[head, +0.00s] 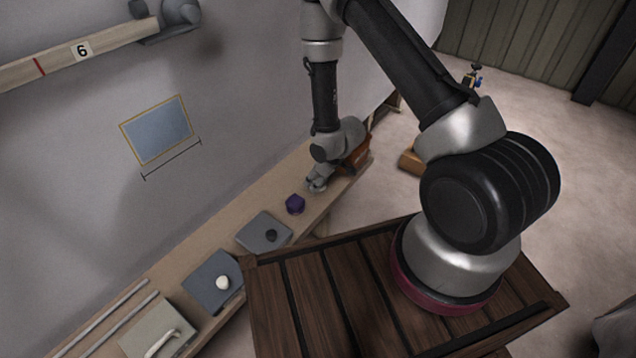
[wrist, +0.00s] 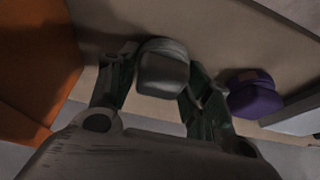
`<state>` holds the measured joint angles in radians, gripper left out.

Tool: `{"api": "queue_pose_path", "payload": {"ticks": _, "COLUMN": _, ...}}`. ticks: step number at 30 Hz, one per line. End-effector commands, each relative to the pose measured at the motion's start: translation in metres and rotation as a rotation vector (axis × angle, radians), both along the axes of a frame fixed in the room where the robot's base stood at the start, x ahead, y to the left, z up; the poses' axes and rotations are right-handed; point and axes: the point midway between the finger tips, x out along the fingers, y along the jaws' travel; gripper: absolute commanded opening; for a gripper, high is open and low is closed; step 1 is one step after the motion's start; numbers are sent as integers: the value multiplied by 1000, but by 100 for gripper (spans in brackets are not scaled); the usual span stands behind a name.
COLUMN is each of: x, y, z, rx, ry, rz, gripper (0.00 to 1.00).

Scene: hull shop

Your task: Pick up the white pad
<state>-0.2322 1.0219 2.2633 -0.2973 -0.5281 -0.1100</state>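A small, rounded white piece, likely the white pad (head: 222,282), sits on a blue-grey plate (head: 207,294) on the bench in the head view. My gripper (head: 317,187) is low over the far part of the bench, well away from it. In the wrist view a dark grey rounded block (wrist: 163,72) lies between the fingertips of my gripper (wrist: 160,75). Whether the fingers touch this block is not clear. The white piece is not seen in the wrist view.
A purple block (head: 295,204) stands near my gripper and shows right of the fingers in the wrist view (wrist: 254,94). A dark knob (head: 271,235) sits on a grey plate. An orange-brown box (head: 355,158) is close behind my gripper. The wall borders the bench.

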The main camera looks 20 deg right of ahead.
Motion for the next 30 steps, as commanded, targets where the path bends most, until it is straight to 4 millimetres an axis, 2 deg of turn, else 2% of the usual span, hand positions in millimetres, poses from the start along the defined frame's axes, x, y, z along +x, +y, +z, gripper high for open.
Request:
{"api": "queue_pose_path", "payload": {"ticks": 8, "x": 0, "y": 0, "z": 0, "rx": 0, "ry": 0, "rz": 0, "gripper": 25}}
{"api": "queue_pose_path", "payload": {"ticks": 13, "x": 0, "y": 0, "z": 8, "rx": 1, "ry": -1, "rz": 0, "gripper": 25}}
{"api": "queue_pose_path", "payload": {"ticks": 17, "x": 1, "y": 0, "z": 29, "rx": 1, "ry": -4, "rz": 1, "gripper": 25}}
{"api": "queue_pose_path", "payload": {"ticks": 24, "x": 1, "y": 0, "z": 79, "rx": 0, "ry": -4, "rz": 0, "gripper": 25}}
{"api": "queue_pose_path", "payload": {"ticks": 30, "x": 0, "y": 0, "z": 98, "rx": 0, "ry": 0, "rz": 0, "gripper": 25}}
